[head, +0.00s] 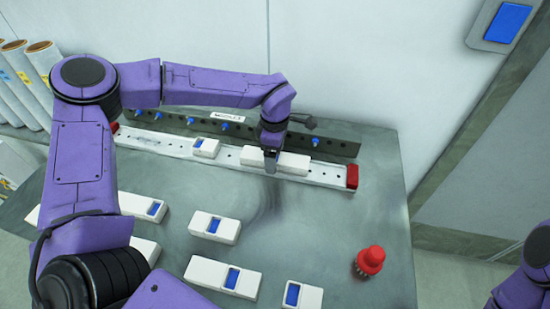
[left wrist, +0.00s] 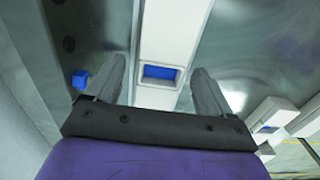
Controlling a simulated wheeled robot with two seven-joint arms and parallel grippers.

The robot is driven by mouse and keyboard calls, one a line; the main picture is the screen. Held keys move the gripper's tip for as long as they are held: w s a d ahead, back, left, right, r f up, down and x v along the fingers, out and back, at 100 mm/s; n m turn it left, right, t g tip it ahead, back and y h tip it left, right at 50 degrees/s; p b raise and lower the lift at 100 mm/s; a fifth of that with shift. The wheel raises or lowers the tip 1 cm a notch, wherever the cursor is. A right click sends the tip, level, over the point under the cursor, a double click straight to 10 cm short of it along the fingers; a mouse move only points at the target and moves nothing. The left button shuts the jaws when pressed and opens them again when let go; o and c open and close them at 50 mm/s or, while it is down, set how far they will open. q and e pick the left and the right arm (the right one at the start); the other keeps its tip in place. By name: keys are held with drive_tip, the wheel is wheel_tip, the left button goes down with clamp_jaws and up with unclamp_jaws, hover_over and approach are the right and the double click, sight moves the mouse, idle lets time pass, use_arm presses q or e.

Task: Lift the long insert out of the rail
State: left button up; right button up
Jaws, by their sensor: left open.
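The long insert (head: 293,163) is a white block lying in the white rail (head: 328,178), near its right end. My left gripper (head: 271,158) points down over the middle of the insert, with a finger in front of its near side. In the left wrist view my open gripper (left wrist: 157,88) has one finger on each side of the white insert (left wrist: 172,35), whose blue window (left wrist: 160,72) shows between them. Whether the fingers touch it I cannot tell. The gripper hides part of the insert in the head view. My right gripper is not in view.
A shorter insert (head: 206,147) sits further left in the rail. A dark strip (head: 340,148) with blue knobs runs behind. Several white modules, including one (head: 214,227), lie in front. A red button (head: 370,260) stands at right. The table between is clear.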

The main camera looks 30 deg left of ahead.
use_arm(q)
drive_tip(key=c, duration=1.4)
drive_tip(key=shift+r, duration=0.1)
